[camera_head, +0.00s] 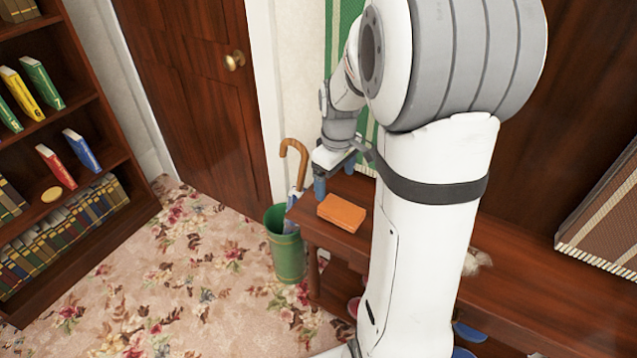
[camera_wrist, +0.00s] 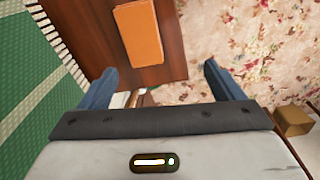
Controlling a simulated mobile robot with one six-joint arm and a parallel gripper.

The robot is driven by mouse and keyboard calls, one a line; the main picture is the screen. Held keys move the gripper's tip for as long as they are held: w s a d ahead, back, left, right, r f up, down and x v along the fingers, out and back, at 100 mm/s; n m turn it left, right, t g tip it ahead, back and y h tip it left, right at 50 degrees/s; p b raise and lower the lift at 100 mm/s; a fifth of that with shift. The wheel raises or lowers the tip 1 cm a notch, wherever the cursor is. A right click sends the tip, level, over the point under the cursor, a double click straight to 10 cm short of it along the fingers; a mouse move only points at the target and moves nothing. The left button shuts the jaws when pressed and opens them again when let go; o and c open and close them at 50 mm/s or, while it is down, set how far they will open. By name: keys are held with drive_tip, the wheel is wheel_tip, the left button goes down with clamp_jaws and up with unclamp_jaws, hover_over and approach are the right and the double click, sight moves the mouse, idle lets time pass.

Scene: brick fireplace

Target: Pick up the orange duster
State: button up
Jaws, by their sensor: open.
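The orange duster (camera_head: 342,212) is a flat rectangular block lying near the left end of a brown wooden bench (camera_head: 330,238). In the wrist view the duster (camera_wrist: 138,33) lies on the brown bench top (camera_wrist: 172,66), beyond my gripper and a little left of the middle between its fingers. My gripper (camera_wrist: 160,84) has two blue fingers set wide apart with nothing between them. In the head view my gripper (camera_head: 335,178) is just behind the duster, partly hidden by my own arm. It is apart from the duster.
A green bin (camera_head: 287,255) with a wooden-handled umbrella (camera_head: 294,160) stands at the bench's left end. A bookshelf (camera_head: 110,150) is at the left and a brown door (camera_head: 200,90) behind. Shoes lie under the bench. The flowered carpet (camera_head: 190,290) is clear.

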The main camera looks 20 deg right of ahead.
drive_tip(key=n+b, duration=0.1)
drive_tip(key=b, duration=0.1)
hover_over(342, 208)
drive_tip(key=shift+g, duration=0.3)
drive_tip(key=f, duration=0.8)
drive_tip(key=shift+s+a, duration=0.15)
drive_tip(key=shift+a, duration=0.05)
wheel_tip(342, 208, down, 7)
drive_tip(key=shift+d+f, duration=0.1)
drive_tip(key=shift+d, duration=0.05)
drive_tip(key=c, duration=1.1)
